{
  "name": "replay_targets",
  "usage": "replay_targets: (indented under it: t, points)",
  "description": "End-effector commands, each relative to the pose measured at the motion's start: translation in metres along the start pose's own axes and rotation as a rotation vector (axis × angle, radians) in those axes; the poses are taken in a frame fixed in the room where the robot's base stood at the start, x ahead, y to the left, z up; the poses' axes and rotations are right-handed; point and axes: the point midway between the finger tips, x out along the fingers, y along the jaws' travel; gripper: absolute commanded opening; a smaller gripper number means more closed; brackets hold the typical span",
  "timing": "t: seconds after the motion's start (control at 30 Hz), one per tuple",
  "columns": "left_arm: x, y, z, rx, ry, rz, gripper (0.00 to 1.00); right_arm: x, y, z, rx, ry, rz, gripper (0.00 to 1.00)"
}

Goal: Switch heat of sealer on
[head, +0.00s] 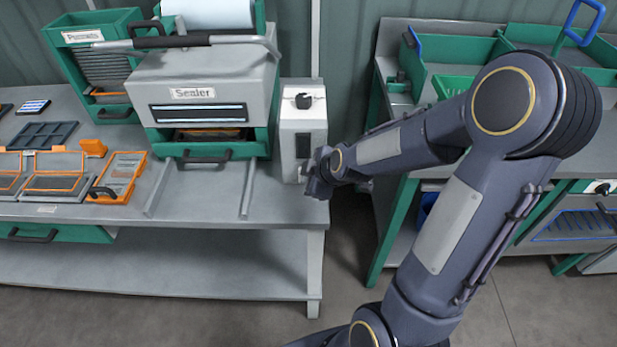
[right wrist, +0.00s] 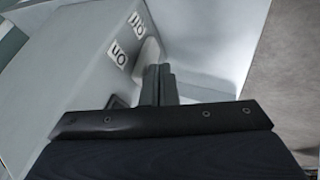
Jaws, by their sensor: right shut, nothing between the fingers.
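The sealer (head: 215,105) is a light grey machine with a "Sealer" label, on the bench at the left. A white control box (head: 303,122) stands at its right, with a black knob on top and a dark panel on its front. My right gripper (head: 308,182) is shut and empty at the low front of this box. In the right wrist view the fingers (right wrist: 159,84) are together beside a grey face with an "Off" label (right wrist: 137,20) and an "On" label (right wrist: 119,56). A pale rounded part shows behind the fingertips; I cannot tell if they touch it. My left gripper is out of view.
The grey bench (head: 200,208) ends just right of the box, with a floor gap before another bench (head: 455,50). Orange-framed trays (head: 122,175) lie at the left.

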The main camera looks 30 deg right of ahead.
Motion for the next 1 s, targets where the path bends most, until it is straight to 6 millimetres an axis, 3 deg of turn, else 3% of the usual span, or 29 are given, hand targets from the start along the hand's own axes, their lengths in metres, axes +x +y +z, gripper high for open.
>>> replay_targets:
  t: [0.67, 1.0]
  points:
    - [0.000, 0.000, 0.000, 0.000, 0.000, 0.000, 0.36, 0.001, 0.012, -0.003, 0.046, -0.025, -0.098, 0.00]
    - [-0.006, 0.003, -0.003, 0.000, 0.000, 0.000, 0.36, -0.010, 0.018, -0.010, 0.045, -0.024, -0.097, 0.00]
